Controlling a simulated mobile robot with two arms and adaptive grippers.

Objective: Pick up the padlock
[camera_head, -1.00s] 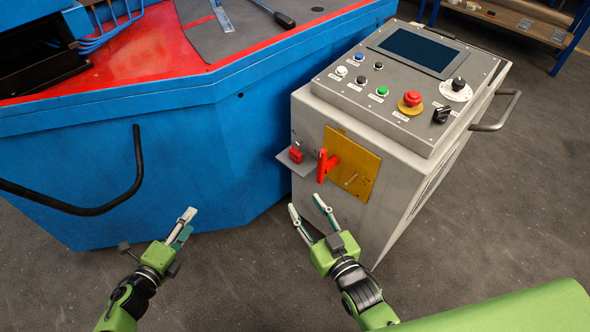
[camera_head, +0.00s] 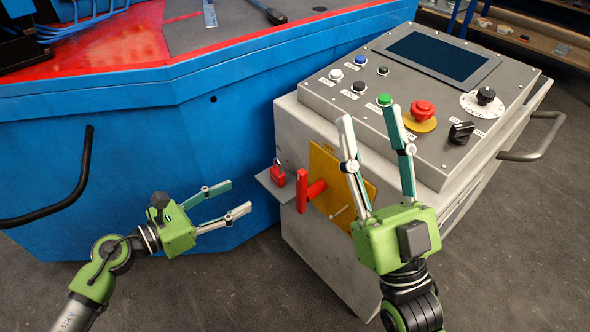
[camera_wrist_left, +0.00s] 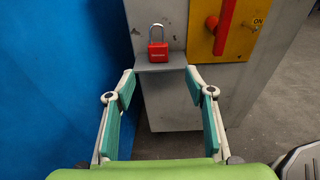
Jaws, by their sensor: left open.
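The red padlock (camera_head: 278,176) with a metal shackle stands upright on a small grey shelf (camera_head: 272,188) on the side of the control cabinet. It also shows in the left wrist view (camera_wrist_left: 158,50), ahead of and between the fingers. My left gripper (camera_head: 240,198) is open and empty, to the left of the padlock and a little lower, apart from it. It also shows in the left wrist view (camera_wrist_left: 160,88). My right gripper (camera_head: 368,112) is open and empty, raised in front of the cabinet's top panel.
A red switch handle (camera_head: 303,190) on a yellow plate (camera_head: 335,180) sits just right of the padlock. The grey control cabinet (camera_head: 300,130) carries buttons and a screen. A blue machine (camera_head: 190,140) stands to the left. Dark floor is free in front.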

